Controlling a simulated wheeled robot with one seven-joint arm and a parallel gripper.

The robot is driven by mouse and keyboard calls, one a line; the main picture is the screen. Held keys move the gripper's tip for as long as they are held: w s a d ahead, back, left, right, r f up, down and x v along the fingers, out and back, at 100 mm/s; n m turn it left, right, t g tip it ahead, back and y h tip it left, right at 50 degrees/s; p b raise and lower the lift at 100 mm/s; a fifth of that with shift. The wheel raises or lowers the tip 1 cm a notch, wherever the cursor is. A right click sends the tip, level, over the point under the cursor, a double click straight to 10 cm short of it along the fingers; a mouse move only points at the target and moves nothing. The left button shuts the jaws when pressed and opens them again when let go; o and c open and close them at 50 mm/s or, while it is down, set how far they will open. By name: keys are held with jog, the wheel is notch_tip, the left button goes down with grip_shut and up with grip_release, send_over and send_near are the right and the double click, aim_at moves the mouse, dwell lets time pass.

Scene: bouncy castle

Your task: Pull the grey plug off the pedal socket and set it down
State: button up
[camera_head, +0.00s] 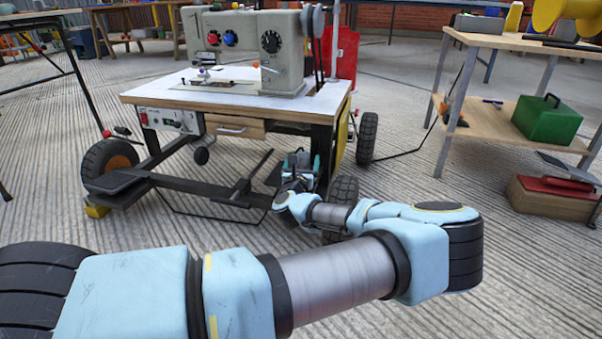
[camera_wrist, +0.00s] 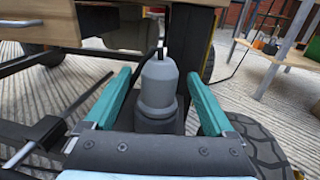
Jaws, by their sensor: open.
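The grey plug (camera_wrist: 159,82) stands upright in the middle of the wrist view, with a dark cable leaving its top. Its lower end meets a darker grey body, the pedal socket (camera_wrist: 157,120), partly hidden behind my gripper's base. My gripper (camera_wrist: 158,88) is open, with one teal finger on each side of the plug and a visible gap on both sides. In the head view my gripper (camera_head: 301,162) is under the right end of the sewing table, near its leg. The plug is too small to make out clearly there.
The sewing table (camera_head: 200,92) carries a grey sewing machine (camera_head: 262,45). A black pedal bar (camera_head: 205,188) runs low in front, and a black wheel (camera_head: 341,193) stands close beside my gripper. A wooden shelf table (camera_head: 490,125) with a green box (camera_head: 547,120) stands right. Ribbed floor lies between.

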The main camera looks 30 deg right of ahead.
jog(key=shift+w+d, duration=0.35)
jog(key=shift+w, duration=0.2)
grip_shut()
dwell(0.5)
